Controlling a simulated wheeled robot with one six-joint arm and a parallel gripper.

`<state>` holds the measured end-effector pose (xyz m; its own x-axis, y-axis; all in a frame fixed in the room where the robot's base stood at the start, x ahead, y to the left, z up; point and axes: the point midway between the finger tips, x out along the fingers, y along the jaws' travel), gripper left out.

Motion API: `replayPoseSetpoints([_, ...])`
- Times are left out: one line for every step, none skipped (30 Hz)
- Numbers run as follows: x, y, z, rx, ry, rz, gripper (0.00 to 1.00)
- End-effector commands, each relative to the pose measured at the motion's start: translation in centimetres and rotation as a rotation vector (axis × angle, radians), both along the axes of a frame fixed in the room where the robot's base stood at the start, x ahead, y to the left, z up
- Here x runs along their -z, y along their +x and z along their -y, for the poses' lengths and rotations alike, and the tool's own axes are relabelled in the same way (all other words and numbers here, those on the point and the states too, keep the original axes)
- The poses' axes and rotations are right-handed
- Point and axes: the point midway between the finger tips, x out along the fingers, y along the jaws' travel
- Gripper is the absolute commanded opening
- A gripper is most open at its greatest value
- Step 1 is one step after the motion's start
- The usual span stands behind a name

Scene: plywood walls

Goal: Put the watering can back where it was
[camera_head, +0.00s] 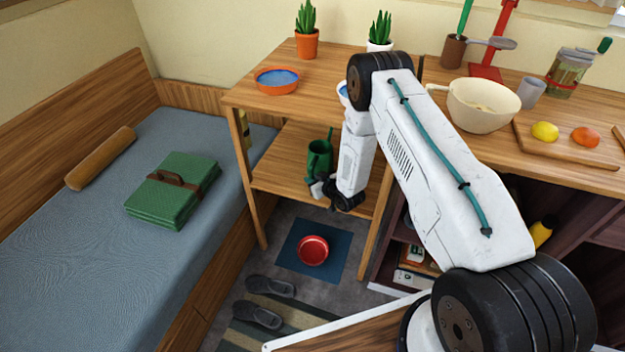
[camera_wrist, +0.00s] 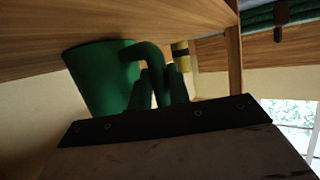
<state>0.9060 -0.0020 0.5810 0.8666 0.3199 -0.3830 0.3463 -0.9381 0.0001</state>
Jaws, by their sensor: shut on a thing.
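The green watering can (camera_head: 319,158) is at the lower shelf (camera_head: 281,170) of the wooden stand, near its front. It also shows in the wrist view (camera_wrist: 95,80), where the picture is rolled and the shelf surface lies at the top. My gripper (camera_head: 322,188) is at the front of the can. Its dark fingers (camera_wrist: 158,88) are shut on the can's green handle (camera_wrist: 150,52). The can's base is close to the shelf surface; I cannot tell whether it bears its weight there. My arm and gripper hide part of the can and shelf in the head view.
The stand's top carries an orange bowl (camera_head: 277,80) and potted plants (camera_head: 306,36). A yellow-and-dark item (camera_head: 245,130) is by the stand's left legs. A red bowl (camera_head: 313,250) sits on a blue mat below. The lower shelf's left part is clear.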

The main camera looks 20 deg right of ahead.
Motion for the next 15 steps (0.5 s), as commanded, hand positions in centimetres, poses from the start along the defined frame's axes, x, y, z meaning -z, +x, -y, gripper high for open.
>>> replayPoseSetpoints([-0.09, 0.06, 0.00, 0.000, 0.000, 0.002, 0.00])
replayPoseSetpoints([-0.08, 0.06, 0.00, 0.000, 0.000, 0.002, 0.00])
replayPoseSetpoints([0.04, -0.01, 0.00, 0.000, 0.000, 0.000, 0.21])
replayPoseSetpoints([0.03, 0.00, 0.00, 0.000, 0.000, 0.000, 0.30])
replayPoseSetpoints([0.03, -0.01, 0.00, 0.000, 0.000, 0.000, 0.38])
replayPoseSetpoints([0.03, -0.01, 0.00, 0.000, 0.000, 0.000, 0.40])
replayPoseSetpoints([0.02, -0.01, 0.00, 0.000, 0.000, 0.000, 0.40])
replayPoseSetpoints([0.02, -0.01, 0.00, 0.000, 0.000, 0.000, 0.40])
replayPoseSetpoints([0.02, -0.01, 0.00, 0.000, 0.000, 0.000, 0.40])
replayPoseSetpoints([0.02, -0.01, 0.00, 0.000, 0.000, 0.000, 0.40])
replayPoseSetpoints([0.02, -0.01, 0.00, 0.000, 0.000, 0.000, 0.40])
replayPoseSetpoints([0.02, -0.01, 0.00, 0.000, 0.000, 0.000, 0.40])
replayPoseSetpoints([0.05, -0.01, 0.00, 0.000, 0.000, 0.000, 0.40])
replayPoseSetpoints([0.11, -0.02, 0.00, 0.000, 0.000, 0.000, 0.40])
replayPoseSetpoints([0.32, -0.04, 0.00, 0.000, 0.000, -0.001, 0.40])
